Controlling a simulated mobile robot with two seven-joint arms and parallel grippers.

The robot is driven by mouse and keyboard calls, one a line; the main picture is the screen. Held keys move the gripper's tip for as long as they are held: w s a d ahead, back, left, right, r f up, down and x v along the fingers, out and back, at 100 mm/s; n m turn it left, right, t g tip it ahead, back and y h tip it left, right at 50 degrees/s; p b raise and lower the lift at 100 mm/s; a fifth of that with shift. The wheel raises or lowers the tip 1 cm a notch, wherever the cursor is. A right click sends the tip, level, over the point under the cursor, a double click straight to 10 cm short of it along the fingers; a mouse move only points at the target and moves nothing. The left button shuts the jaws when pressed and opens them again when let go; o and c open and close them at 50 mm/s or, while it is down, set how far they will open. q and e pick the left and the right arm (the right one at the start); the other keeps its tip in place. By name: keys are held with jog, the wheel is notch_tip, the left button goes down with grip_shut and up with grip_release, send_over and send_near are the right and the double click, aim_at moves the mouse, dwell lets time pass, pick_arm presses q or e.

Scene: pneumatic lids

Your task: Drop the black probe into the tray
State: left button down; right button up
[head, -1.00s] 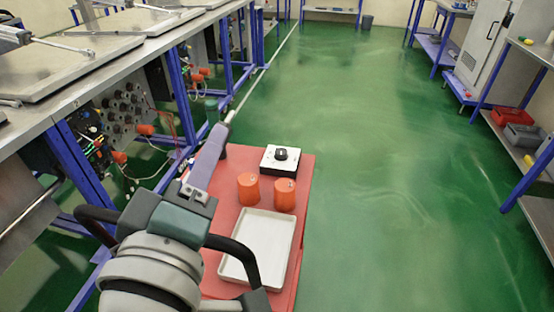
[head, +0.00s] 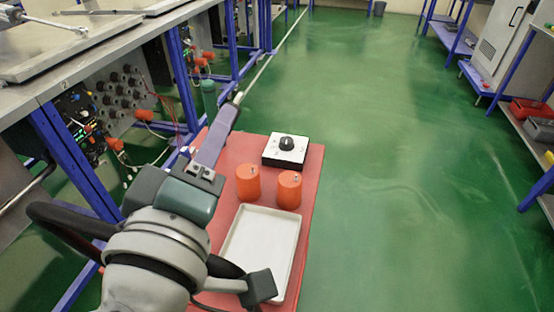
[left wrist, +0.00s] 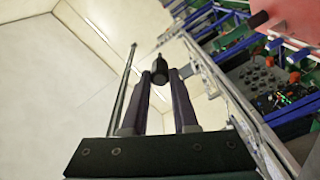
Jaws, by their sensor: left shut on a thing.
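My left gripper (head: 232,108) reaches in from the lower left in the head view, over the far left part of the red tabletop and beyond its edge. In the left wrist view, its two dark fingers (left wrist: 165,85) are shut on a black probe (left wrist: 160,69) that stands out past the fingertips. In the head view, the probe is mostly hidden behind the fingers, and only a small pale tip shows. The white tray (head: 262,245) lies empty on the near part of the red tabletop, right of my left arm and nearer than the fingertips. My right gripper is not in view.
Two orange cylinders (head: 288,190) stand behind the tray on the red tabletop (head: 307,215). A white box with a black knob (head: 286,150) stands behind them. A metal workbench with blue legs (head: 178,75) runs along the left.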

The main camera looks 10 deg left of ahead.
pick_arm(q)
jog(key=shift+f, duration=0.3)
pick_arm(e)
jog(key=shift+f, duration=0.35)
pick_arm(q)
jog(key=c, duration=0.6)
grip_release()
jog(key=s, duration=0.3)
jog(key=s+b, duration=0.1)
jog(key=s, duration=0.5)
jog(key=shift+d+f+b, duration=0.1)
jog(key=shift+d+b, duration=0.2)
jog(key=shift+d, duration=0.1)
jog(key=shift+s, duration=0.4)
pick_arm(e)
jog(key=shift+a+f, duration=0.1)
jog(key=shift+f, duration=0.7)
